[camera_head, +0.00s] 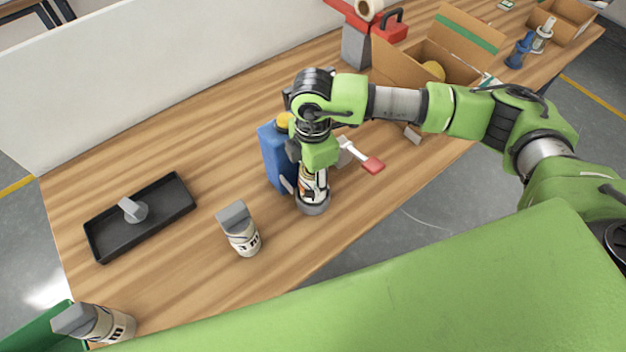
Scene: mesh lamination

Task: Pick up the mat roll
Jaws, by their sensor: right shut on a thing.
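My right arm comes in from the right, and its gripper (314,164) points down over the middle of the table. It is shut on an upright cylinder, which I take to be the mat roll (314,201), with a grey lower end and a pale, printed side. The gripper hides its upper part. I cannot tell whether its lower end touches the table. A blue jug (275,158) with a yellow cap is close on the left of the gripper, partly hidden behind it. My left gripper is not in view.
A grey-topped container (241,232) stands left of the gripper. A black tray (161,226) holds a small grey piece. A red-ended brush (362,156) lies to the right. Cardboard boxes (463,40) stand at the back right. Another grey-topped container (106,325) is at lower left.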

